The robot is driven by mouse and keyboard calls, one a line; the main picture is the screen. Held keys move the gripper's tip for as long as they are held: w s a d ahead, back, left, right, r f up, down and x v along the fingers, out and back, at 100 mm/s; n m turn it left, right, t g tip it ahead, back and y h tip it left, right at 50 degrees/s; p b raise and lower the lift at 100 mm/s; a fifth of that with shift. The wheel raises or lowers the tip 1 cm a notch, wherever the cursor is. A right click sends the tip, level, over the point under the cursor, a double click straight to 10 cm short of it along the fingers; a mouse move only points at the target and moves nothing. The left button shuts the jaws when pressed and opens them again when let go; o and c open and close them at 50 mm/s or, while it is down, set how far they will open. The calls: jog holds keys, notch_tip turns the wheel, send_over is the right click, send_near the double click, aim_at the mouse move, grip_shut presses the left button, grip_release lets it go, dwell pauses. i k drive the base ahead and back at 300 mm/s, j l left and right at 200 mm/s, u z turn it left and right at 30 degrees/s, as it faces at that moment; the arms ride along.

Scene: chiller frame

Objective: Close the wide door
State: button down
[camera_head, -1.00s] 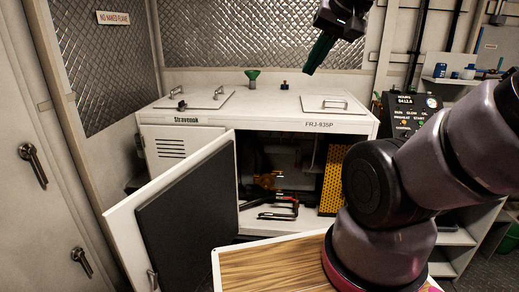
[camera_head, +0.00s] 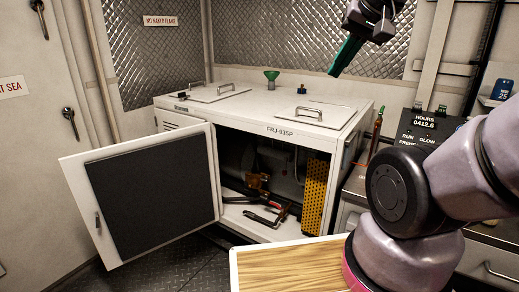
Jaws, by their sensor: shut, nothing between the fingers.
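The wide door (camera_head: 206,170) is a white panel with a black padded inner face. It stands wide open, swung out to the left from the front of the white chiller cabinet (camera_head: 310,135). A small latch handle shows near its free left edge. My gripper (camera_head: 338,70) is up at the top, above and behind the cabinet top in the picture, with dark green fingers pointing down and left. The fingers are together and hold nothing. The gripper is well apart from the door.
Inside the open cabinet are a red-handled tool (camera_head: 265,220) and a yellow perforated panel (camera_head: 315,196). A green funnel (camera_head: 271,76) and lid handles stand on the cabinet top. A control panel (camera_head: 425,128) is at right. Dark floor (camera_head: 190,262) is clear below the door.

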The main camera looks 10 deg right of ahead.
aim_at(148, 194)
jog(key=k+l+u, duration=0.1)
jog(key=l+u, duration=0.15)
jog(key=l, duration=0.2)
jog(key=i+j+u, duration=0.15)
jog(key=u, duration=0.3)
jog(key=i+j+u, duration=0.1)
jog(key=u, duration=0.3)
jog(key=i+u, duration=0.25)
jog(key=i, duration=0.6)
jog(key=i+l+u, duration=0.1)
jog(key=i+u, duration=0.15)
jog(key=i, duration=0.55)
